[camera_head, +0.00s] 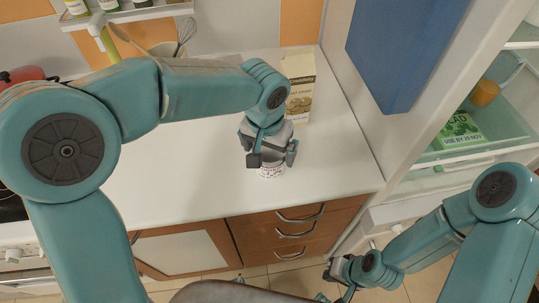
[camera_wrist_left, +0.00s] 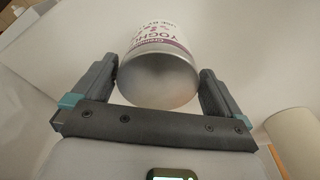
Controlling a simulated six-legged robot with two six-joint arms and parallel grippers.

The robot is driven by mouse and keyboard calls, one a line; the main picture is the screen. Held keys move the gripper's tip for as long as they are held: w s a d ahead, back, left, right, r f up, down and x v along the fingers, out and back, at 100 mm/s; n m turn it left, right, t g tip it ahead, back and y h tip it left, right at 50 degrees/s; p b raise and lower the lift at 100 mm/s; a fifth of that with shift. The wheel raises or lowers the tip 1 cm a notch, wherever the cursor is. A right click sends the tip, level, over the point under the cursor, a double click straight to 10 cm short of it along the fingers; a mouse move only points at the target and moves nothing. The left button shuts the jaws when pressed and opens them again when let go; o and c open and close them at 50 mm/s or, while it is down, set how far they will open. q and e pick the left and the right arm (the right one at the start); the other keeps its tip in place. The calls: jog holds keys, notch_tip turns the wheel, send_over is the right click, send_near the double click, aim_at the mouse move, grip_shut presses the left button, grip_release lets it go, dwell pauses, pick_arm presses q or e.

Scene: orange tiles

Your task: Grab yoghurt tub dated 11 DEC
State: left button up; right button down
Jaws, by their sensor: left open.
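A white yoghurt tub (camera_head: 271,171) with reddish print stands on the white counter near its front edge. In the left wrist view the tub (camera_wrist_left: 160,75) shows its "YOGHURT" lettering upside down and a grey end towards the camera; a "USE BY" line shows, but I cannot read its date. My left gripper (camera_head: 271,160) is open, with its fingers on either side of the tub. In the left wrist view small gaps seem to show between the fingers and the tub. My right gripper (camera_head: 341,272) is low, in front of the drawers, and its jaws are unclear.
A carton (camera_head: 299,88) stands on the counter behind my left gripper. On the right, an open fridge holds a green salad pack (camera_head: 460,130) marked "USE BY 29 NOV" and an orange container (camera_head: 485,93). Utensils stand at the back. The counter left of the tub is clear.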

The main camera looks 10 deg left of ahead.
pick_arm(q)
jog(key=shift+w+d+f, duration=0.1)
jog(key=shift+f, duration=1.55)
jog(key=c, duration=1)
jog(key=shift+r, duration=0.1)
